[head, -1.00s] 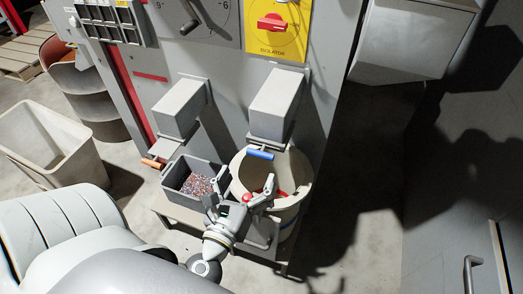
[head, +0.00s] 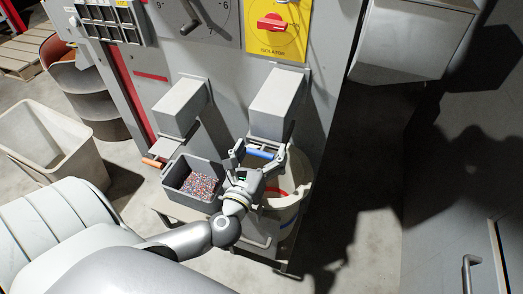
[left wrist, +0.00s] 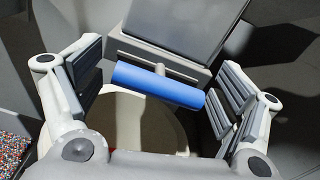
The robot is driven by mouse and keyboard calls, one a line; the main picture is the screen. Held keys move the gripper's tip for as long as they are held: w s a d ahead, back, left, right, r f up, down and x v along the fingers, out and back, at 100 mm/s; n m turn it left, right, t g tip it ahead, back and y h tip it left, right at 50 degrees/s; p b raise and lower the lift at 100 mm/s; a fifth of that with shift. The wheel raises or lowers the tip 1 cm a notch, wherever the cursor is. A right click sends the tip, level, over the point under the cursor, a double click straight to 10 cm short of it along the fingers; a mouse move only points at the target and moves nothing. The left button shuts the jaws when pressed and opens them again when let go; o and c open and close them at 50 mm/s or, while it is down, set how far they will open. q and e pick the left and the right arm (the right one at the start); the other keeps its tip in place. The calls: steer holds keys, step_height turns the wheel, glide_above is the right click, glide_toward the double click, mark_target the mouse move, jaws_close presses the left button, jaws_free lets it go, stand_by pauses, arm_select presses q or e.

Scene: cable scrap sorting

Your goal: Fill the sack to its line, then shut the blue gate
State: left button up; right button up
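The blue gate handle (head: 260,154) is a blue bar below the right-hand chute (head: 276,104). In the left wrist view the blue bar (left wrist: 158,86) lies between the two open fingers of my left gripper (left wrist: 160,100), with a gap at each end. In the head view my left gripper (head: 259,152) straddles the bar. The sack (head: 296,205) is a pale round container under the chute, with a red patch inside (head: 276,192) and a blue band low on its side. My gripper hides part of its mouth, and I cannot tell its fill level. My right gripper is not in view.
A grey bin (head: 169,183) of multicoloured granules stands left of the sack, below another chute (head: 181,107) with an orange handle (head: 153,162). A yellow isolator panel (head: 278,30) is above. A cream bin (head: 50,140) stands at left. Floor at right is clear.

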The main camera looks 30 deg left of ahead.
arm_select(q)
steer(key=c, duration=1.1)
steer(key=shift+s+d, duration=0.15)
steer(key=shift+s, duration=0.6)
steer(key=shift+s+d+p, duration=0.15)
steer(key=shift+s+p, duration=0.15)
steer(key=shift+s, duration=0.05)
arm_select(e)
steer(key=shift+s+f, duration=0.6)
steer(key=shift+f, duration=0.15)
arm_select(q)
steer(key=o, duration=1.3)
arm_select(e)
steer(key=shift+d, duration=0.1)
arm_select(q)
steer(key=shift+o, duration=0.2)
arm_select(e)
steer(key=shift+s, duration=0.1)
